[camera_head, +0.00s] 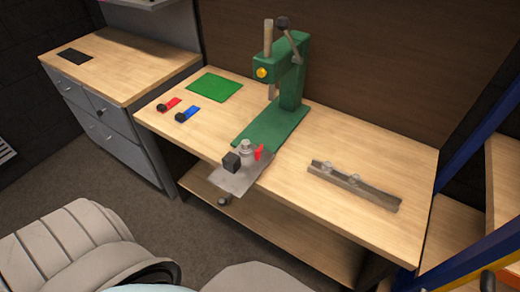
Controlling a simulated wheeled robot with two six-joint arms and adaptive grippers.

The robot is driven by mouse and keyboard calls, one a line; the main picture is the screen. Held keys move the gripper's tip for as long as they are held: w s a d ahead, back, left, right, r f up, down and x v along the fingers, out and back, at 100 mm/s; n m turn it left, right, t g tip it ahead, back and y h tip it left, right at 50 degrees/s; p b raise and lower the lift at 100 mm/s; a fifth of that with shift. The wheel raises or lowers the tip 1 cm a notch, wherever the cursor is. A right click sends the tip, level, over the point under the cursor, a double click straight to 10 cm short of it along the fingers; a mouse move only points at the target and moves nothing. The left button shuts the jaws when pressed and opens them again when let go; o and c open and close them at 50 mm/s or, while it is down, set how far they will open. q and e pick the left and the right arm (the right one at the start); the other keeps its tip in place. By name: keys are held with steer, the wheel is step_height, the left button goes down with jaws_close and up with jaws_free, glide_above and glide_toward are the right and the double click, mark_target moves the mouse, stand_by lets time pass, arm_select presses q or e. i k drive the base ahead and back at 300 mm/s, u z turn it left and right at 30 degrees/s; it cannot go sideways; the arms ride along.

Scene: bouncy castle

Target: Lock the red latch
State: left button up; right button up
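A small red latch (172,104) with a black knob at its left end lies on the left part of the wooden workbench (330,150). A similar blue latch (190,112) with a black knob lies just to the right of it. They are too small to tell whether either is locked. Another small red part (259,152) stands by a silver cylinder on a metal plate (240,180) at the bench's front edge. Neither of my grippers is in view.
A green press (290,85) with a lever stands at the bench's back middle. A green mat (215,87) lies behind the latches. A metal bar (355,186) lies at the right. A grey drawer cabinet (100,125) stands left; a blue-framed shelf (465,180) stands right.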

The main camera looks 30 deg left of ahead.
mark_target(258, 152)
steer(key=u, duration=0.05)
steer(key=k, duration=0.5)
steer(key=z, duration=1.15)
steer(key=i, duration=1.1)
steer(key=u, duration=1.7)
